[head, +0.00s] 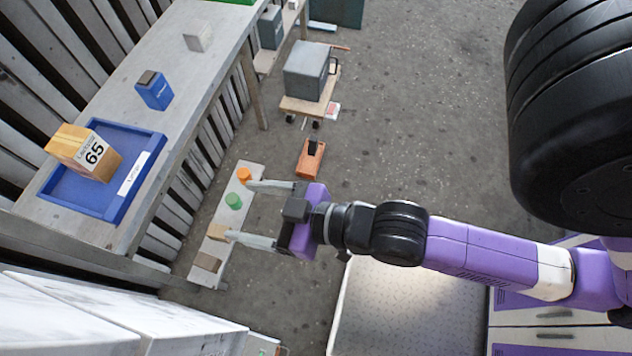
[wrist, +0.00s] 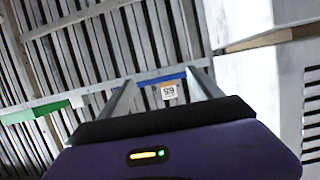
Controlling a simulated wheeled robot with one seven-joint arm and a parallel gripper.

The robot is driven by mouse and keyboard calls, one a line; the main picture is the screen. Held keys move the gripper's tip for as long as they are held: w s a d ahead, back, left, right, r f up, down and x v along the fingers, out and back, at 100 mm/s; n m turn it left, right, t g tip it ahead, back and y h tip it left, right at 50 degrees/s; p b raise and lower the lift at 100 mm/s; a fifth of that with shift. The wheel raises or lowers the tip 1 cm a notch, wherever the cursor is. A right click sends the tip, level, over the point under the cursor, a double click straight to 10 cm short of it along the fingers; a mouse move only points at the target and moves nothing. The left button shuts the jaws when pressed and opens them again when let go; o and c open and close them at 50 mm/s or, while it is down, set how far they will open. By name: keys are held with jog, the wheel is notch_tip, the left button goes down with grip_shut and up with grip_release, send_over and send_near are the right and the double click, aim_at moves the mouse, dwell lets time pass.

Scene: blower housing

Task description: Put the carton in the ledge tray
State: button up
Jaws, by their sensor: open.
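The carton (head: 80,149) is a light brown box marked 65. It rests inside the blue ledge tray (head: 125,210), towards its left side, leaning over part of the rim in the picture. The tray has a white label on its right wall. In the wrist view, the carton (wrist: 168,91) and the tray's blue edge (wrist: 160,79) show beyond my fingers, apart from them, with the carton's number upside down. My gripper (head: 237,210) is open and empty, well to the right of the tray. The carton's underside is hidden.
A blue box (head: 154,92) and a pale grey block (head: 198,36) stand farther along the ledge (head: 180,120). A low board (head: 212,262) with several small coloured pieces lies below my gripper. A cart with a grey box (head: 308,70) stands beyond.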

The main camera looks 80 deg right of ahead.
jog(key=f+v, duration=0.2)
jog(key=v, duration=1)
jog(key=shift+s+d, duration=0.15)
jog(key=shift+s, duration=0.5)
jog(key=shift+d, duration=0.1)
